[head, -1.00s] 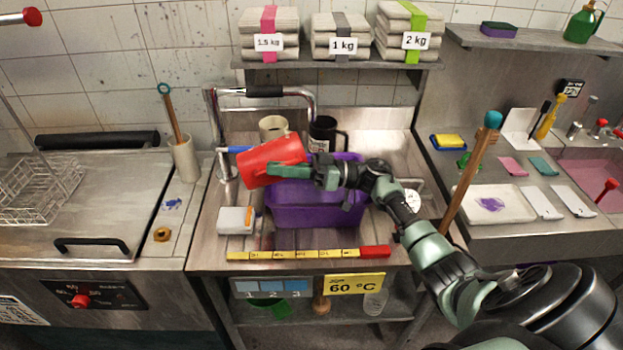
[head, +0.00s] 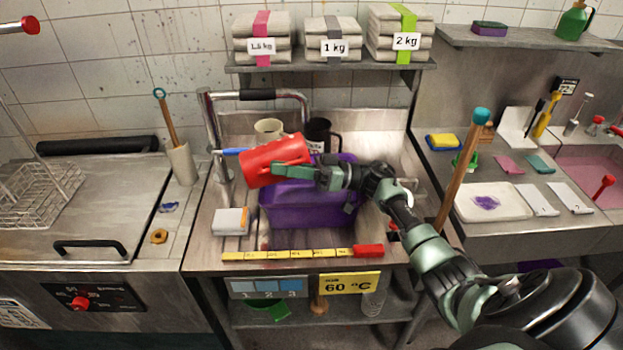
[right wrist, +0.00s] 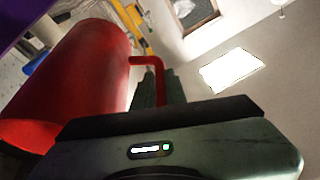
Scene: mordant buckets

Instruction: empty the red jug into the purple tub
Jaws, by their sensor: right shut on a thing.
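The red jug (head: 262,163) is tipped well over on its side above the left part of the purple tub (head: 300,207). The tub stands in the metal sink bay. My right gripper (head: 290,170) is shut on the jug's handle. In the right wrist view the jug (right wrist: 75,80) fills the left side, and its handle (right wrist: 158,75) runs between the fingers of my right gripper (right wrist: 158,90). The jug's inside and any stream from it cannot be made out. My left gripper is not in view.
A cream mug (head: 268,130) and a black mug (head: 320,135) stand behind the tub. A metal faucet (head: 215,140) rises at the left. A white block (head: 230,221) and a yellow strip (head: 290,254) lie in front. A wooden stick (head: 462,165) stands at the right.

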